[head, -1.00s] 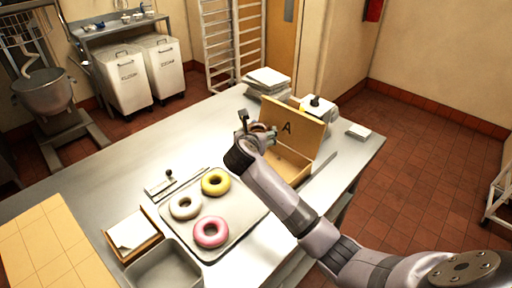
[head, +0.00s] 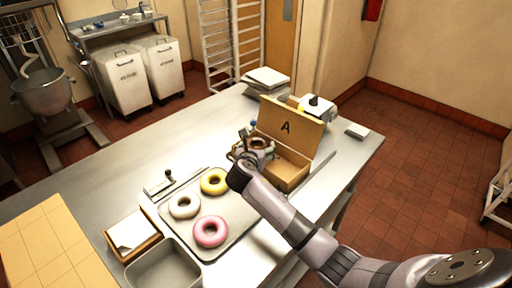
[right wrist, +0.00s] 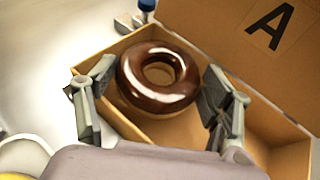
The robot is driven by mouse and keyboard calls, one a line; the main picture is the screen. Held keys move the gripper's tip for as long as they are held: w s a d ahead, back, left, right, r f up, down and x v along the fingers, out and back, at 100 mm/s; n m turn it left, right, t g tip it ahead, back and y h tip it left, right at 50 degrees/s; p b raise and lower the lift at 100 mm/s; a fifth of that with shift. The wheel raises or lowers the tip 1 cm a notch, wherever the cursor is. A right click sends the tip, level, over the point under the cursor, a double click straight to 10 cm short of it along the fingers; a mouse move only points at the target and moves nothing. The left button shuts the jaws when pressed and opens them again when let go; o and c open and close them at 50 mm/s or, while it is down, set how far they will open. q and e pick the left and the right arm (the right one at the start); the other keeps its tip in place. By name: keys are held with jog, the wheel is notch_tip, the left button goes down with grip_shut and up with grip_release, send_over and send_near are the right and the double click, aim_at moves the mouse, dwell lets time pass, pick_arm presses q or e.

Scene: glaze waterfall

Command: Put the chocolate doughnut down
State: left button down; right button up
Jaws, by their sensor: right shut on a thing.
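The chocolate doughnut (right wrist: 135,92) is dark brown and glossy. In the right wrist view it lies flat between the two fingers of my right gripper (right wrist: 158,103), which is shut on it. In the head view the doughnut (head: 262,143) shows partly behind my right gripper (head: 250,154), at the left end of the open cardboard box (head: 291,173). The box lid, marked A, stands up at the back. The doughnut is in or just above the box; I cannot tell whether it touches the bottom. My left gripper is not in view.
A tray (head: 232,232) holds a yellow doughnut (head: 214,181), a white doughnut (head: 184,205) and a pink doughnut (head: 210,231). A blue-topped item (right wrist: 147,5) stands behind the box. The box's right part is empty. Clear steel table (head: 190,145) lies to the left.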

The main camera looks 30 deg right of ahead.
jog(key=shift+s+f, duration=0.2)
jog(key=shift+f, duration=0.3)
jog(key=o, duration=0.8)
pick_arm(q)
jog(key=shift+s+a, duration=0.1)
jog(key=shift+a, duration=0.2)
pick_arm(e)
jog(key=shift+o, duration=0.8)
jog(key=shift+s+f, duration=0.15)
jog(key=shift+a, duration=0.1)
jog(key=shift+r, duration=0.35)
pick_arm(q)
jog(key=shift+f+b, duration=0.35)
jog(key=shift+b, duration=0.05)
pick_arm(e)
jog(key=r+v, duration=0.1)
jog(key=v, duration=1)
jog(key=shift+a+r, duration=0.15)
